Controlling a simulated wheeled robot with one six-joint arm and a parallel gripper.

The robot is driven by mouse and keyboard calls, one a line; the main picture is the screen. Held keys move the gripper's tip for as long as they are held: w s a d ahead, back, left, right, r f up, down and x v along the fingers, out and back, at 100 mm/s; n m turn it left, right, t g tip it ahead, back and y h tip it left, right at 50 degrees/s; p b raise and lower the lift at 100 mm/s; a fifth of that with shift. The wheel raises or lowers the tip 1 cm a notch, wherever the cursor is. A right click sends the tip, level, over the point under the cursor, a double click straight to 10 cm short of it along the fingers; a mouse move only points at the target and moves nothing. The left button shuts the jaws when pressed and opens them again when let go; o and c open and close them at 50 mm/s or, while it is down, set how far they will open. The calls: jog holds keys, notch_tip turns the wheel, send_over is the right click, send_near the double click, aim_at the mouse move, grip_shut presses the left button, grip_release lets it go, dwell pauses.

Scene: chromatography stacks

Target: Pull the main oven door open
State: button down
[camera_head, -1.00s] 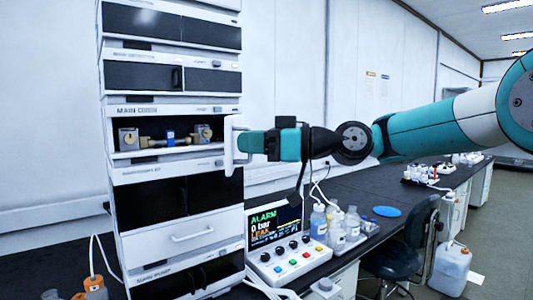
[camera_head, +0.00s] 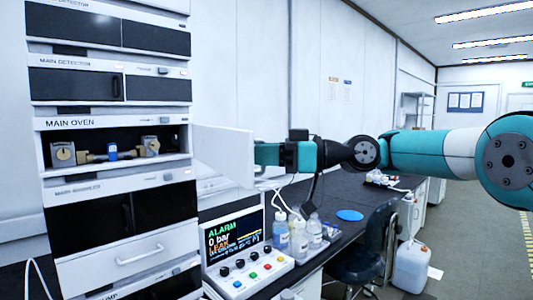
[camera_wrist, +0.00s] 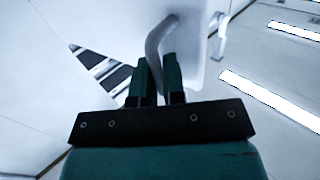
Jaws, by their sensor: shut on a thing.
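The main oven (camera_head: 75,123) is the labelled module in the middle of the stack at the left of the head view. Its white door (camera_head: 222,153) stands swung open at the oven's right side, so the inside shows, with brass-coloured fittings (camera_head: 147,147) and a small blue part (camera_head: 112,152). My gripper (camera_head: 262,154) is at the door's outer face. In the wrist view the grey curved door handle (camera_wrist: 158,45) passes down between the two fingers of my gripper (camera_wrist: 158,75), which are shut on it. The fingers hide the handle's lower part.
Below the door stands a control box (camera_head: 250,272) with knobs, and a screen (camera_head: 232,240) reading ALARM. Several bottles (camera_head: 298,238) stand right of it on the dark bench. A blue disc (camera_head: 349,215) lies farther back. A dark chair (camera_head: 370,250) stands at the bench.

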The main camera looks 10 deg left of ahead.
jog(key=shift+w+r, duration=0.15)
jog(key=c, duration=1.2)
grip_release()
jog(key=shift+a, duration=0.1)
jog(key=shift+c, duration=0.2)
